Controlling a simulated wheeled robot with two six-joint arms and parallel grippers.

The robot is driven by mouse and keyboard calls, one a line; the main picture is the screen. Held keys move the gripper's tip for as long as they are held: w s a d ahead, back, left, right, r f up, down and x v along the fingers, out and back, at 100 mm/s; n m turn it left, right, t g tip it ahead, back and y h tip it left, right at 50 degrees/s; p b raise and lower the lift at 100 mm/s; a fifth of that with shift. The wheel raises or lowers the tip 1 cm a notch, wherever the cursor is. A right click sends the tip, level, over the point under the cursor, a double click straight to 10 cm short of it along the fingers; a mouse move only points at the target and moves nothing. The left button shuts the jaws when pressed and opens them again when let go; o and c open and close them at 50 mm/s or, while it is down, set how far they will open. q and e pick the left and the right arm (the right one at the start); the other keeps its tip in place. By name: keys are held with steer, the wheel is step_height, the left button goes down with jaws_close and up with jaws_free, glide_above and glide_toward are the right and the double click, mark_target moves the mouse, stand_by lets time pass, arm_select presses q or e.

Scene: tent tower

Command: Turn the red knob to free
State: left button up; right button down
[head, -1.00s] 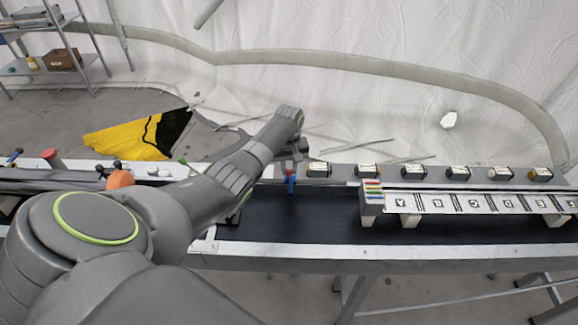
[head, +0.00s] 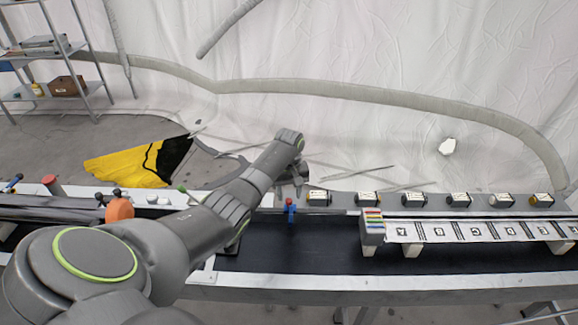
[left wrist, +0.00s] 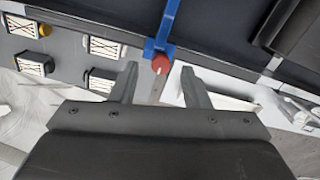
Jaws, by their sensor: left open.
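The red knob (left wrist: 161,64) is a small round red piece at the end of a blue bar (left wrist: 166,25) in the left wrist view. In the head view a small red and blue fitting (head: 290,207) stands at the far edge of the black conveyor belt. My left gripper (left wrist: 159,78) is open, its two fingers apart. The knob appears between and just past the fingertips in the wrist picture; I cannot tell the depth gap. In the head view my left gripper (head: 300,172) is just behind the fitting, its fingers mostly hidden. My right gripper is not in view.
Several small black boxes with white labels (head: 367,199) line the conveyor's far rail to the right. An orange round part (head: 120,209) and a red cylinder (head: 50,185) are at left.

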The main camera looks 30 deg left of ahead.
arm_select(q)
step_height(320, 180, up, 12)
steer(key=b, duration=0.2)
step_height(320, 180, up, 4)
steer(key=p, duration=0.2)
glide_above(289, 200)
steer(key=shift+f, duration=0.15)
steer(key=shift+f, duration=0.1)
